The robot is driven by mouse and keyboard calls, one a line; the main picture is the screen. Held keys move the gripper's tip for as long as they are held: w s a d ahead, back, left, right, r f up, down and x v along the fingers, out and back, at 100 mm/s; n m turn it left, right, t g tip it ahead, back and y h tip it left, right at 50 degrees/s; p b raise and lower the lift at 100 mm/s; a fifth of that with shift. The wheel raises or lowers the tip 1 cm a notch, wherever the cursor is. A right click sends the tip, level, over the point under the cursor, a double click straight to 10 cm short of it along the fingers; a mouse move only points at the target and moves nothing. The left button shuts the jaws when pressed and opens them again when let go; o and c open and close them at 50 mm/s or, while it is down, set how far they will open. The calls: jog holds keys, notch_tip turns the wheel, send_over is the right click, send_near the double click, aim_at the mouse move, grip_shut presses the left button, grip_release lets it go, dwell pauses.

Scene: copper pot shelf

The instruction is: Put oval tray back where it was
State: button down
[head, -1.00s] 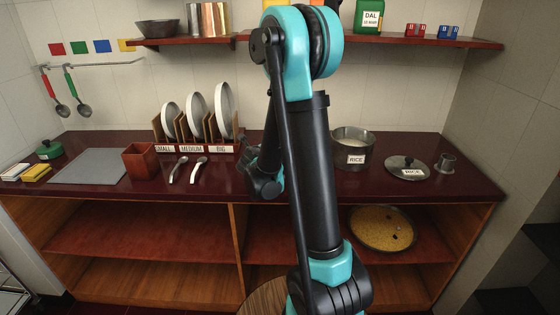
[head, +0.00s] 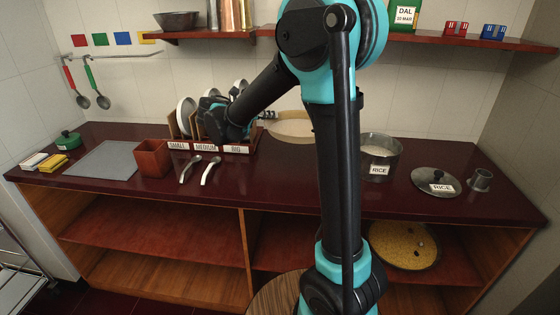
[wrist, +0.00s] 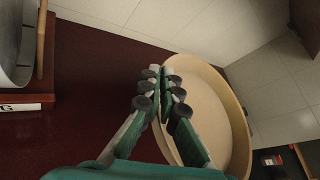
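The oval tray (head: 293,124) is pale beige with a raised rim. It shows in the head view at the back of the counter, right of the plate rack and partly behind my arm. In the wrist view the tray (wrist: 222,115) lies beyond my fingers, its near rim running between them. My gripper (wrist: 163,90) looks shut on that rim, with only a narrow gap between the fingertips. In the head view my gripper (head: 267,115) reaches across in front of the rack to the tray's left end. Whether the tray touches the counter or wall is unclear.
The plate rack (head: 208,147) with upright plates stands close by my gripper. A rice pot (head: 381,151), its lid (head: 435,181) and a metal cup (head: 481,180) stand to the right. A round yellow-filled tray (head: 403,245) is on the lower shelf. The counter front is mostly clear.

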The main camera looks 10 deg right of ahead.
aim_at(271, 162)
notch_tip(271, 162, down, 16)
jog(key=shift+f, duration=0.1)
dwell(0.4)
jog(key=shift+f, duration=0.1)
jog(key=c, duration=2.2)
grip_release()
jog(key=o, duration=0.5)
jog(key=v, duration=1.2)
